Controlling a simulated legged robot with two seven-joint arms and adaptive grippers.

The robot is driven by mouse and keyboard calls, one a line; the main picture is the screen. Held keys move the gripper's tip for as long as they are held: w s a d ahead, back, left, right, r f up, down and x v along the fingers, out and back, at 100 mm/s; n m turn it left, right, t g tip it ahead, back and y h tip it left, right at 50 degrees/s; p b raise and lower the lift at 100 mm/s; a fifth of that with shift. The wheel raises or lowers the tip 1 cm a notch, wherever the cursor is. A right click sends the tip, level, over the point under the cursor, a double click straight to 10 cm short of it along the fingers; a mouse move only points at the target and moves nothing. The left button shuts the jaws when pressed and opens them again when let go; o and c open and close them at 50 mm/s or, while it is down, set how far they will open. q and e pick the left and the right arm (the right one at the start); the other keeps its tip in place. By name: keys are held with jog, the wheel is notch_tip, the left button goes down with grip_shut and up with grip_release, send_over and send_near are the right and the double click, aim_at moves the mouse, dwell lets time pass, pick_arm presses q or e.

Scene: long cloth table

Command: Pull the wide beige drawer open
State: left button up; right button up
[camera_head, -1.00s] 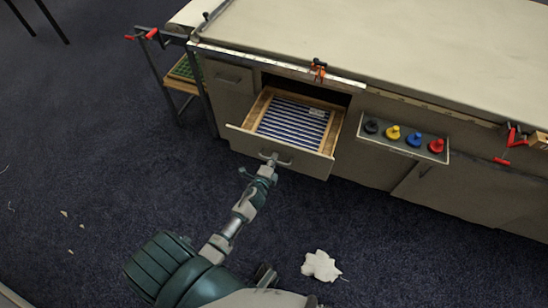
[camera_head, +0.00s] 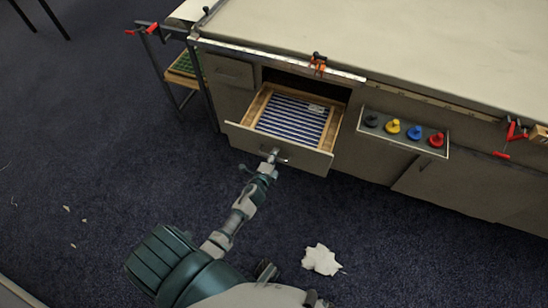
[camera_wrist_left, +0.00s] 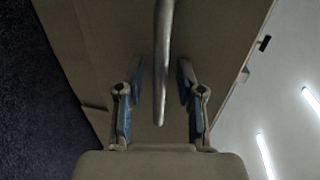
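The wide beige drawer (camera_head: 305,158) stands pulled out from the bench in the head view, its inside showing a blue-and-white striped lining and wooden edges. Its metal bar handle (camera_head: 284,160) is on the front face. My left gripper (camera_head: 271,156) is at the handle. In the left wrist view the handle bar (camera_wrist_left: 163,60) runs between the two fingers of the left gripper (camera_wrist_left: 162,75), with a visible gap on each side, so the fingers look open around it. My right gripper is not in view.
A smaller closed drawer (camera_head: 229,71) sits left of the open one. A tray with black, yellow, blue and red knobs (camera_head: 403,131) is to the right. A crumpled white piece (camera_head: 321,259) lies on the dark carpet. Floor before the drawer is mostly clear.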

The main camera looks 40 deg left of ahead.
pick_arm(q)
jog(key=v, duration=1.2)
jog(key=shift+f, duration=0.1)
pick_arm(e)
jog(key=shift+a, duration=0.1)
pick_arm(q)
jog(key=s+d+f+n+g+p, duration=0.1)
jog(key=s+f+n+g+p, duration=0.15)
jog(key=f, duration=0.35)
jog(key=s+d+f+n+g+p, duration=0.1)
jog(key=s+d+f+n+g, duration=0.1)
jog(key=s+f+n+g, duration=0.3)
jog(key=s+d+f+n+g+h+p, duration=0.1)
jog(key=s+d+f+n+g+h, duration=0.1)
jog(key=s+f, duration=0.4)
jog(key=s+d+f+n+g+h+p, duration=0.1)
jog(key=s+d+f+n+g+p, duration=0.1)
jog(key=s+f, duration=0.5)
jog(key=s+d+n+g, duration=0.1)
jog(key=s+d+g, duration=0.1)
jog(key=s, duration=0.3)
jog(key=shift+d+n+h, duration=0.35)
jog(key=shift+d+h, duration=0.05)
jog(key=shift+d, duration=0.3)
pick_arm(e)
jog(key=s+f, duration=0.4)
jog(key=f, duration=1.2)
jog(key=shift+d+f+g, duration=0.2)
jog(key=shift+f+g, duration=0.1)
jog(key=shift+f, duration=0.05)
